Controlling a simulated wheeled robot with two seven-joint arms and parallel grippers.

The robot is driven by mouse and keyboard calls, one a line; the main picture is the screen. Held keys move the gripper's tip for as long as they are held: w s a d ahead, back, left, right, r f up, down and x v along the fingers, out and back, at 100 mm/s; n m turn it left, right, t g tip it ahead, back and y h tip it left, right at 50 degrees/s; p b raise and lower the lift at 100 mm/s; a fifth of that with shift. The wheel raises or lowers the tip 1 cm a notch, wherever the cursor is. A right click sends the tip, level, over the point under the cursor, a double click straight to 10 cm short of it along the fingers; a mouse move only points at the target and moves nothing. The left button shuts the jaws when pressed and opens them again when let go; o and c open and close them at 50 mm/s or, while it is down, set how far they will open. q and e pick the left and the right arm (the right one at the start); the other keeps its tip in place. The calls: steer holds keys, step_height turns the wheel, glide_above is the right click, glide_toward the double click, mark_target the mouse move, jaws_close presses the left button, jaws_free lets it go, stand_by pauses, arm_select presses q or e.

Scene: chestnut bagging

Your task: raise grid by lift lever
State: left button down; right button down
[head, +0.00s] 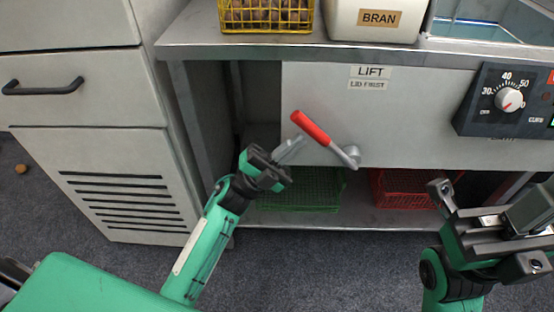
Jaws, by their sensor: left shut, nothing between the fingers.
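The lift lever (312,128) has a red grip and a grey arm running down right to its pivot. It is mounted on the grey front panel under a LIFT label (370,71). The red grip slants up to the left. My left gripper (291,149) is shut and empty. Its grey fingertips are just below and left of the red grip; whether they touch it I cannot tell. My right gripper (487,222) is at the lower right, away from the lever, and its finger gap is unclear. The grid is not clearly visible.
A yellow basket of chestnuts (265,30) and a white BRAN bin (374,22) stand on the steel counter (225,45). A dial box (505,100) is on the right. Green (310,190) and red (400,185) crates sit on the lower shelf. A drawer cabinet (100,105) stands left.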

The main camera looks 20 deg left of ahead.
arm_select(q)
steer(key=shift+w+d+r, duration=0.15)
steer(key=shift+d+r, duration=0.05)
steer(key=shift+r, duration=0.1)
